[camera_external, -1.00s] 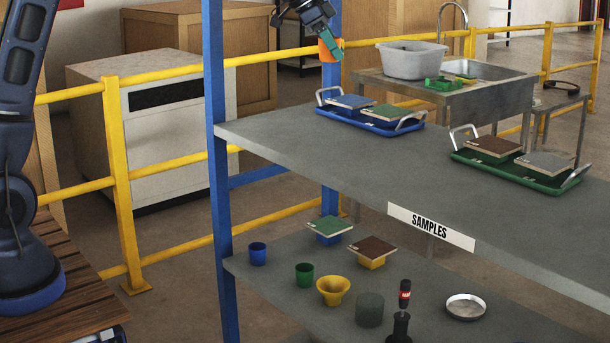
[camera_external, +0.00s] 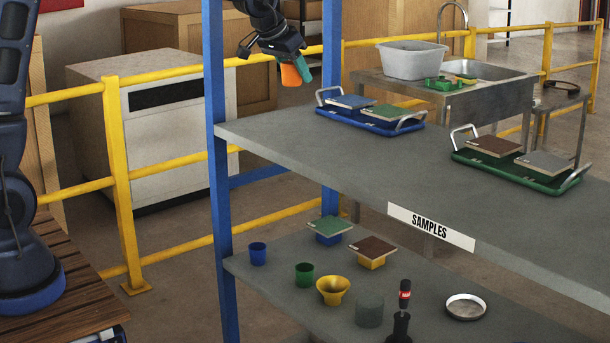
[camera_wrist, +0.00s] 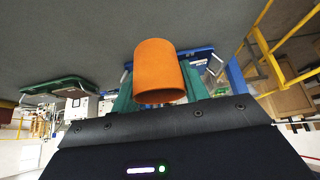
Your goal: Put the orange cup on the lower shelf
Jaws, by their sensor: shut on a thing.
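The orange cup (camera_external: 290,75) is held in my gripper (camera_external: 296,70), above the far left end of the upper shelf (camera_external: 270,130). The green fingers are shut on it. In the wrist view the orange cup (camera_wrist: 160,70) sits between the green fingers, with the grey shelf surface beyond it. The lower shelf (camera_external: 285,255) is below. It holds a blue cup (camera_external: 258,254), a green cup (camera_external: 304,275), a yellow bowl (camera_external: 333,291) and a grey cylinder (camera_external: 369,309).
A blue tray (camera_external: 385,126) and a green tray (camera_external: 520,180) with tiles stand on the upper shelf. On the lower shelf are tiles on blocks (camera_external: 372,250), a black-and-red tool (camera_external: 404,297) and a metal dish (camera_external: 466,306). A blue post (camera_external: 216,160) stands at the shelf's left corner.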

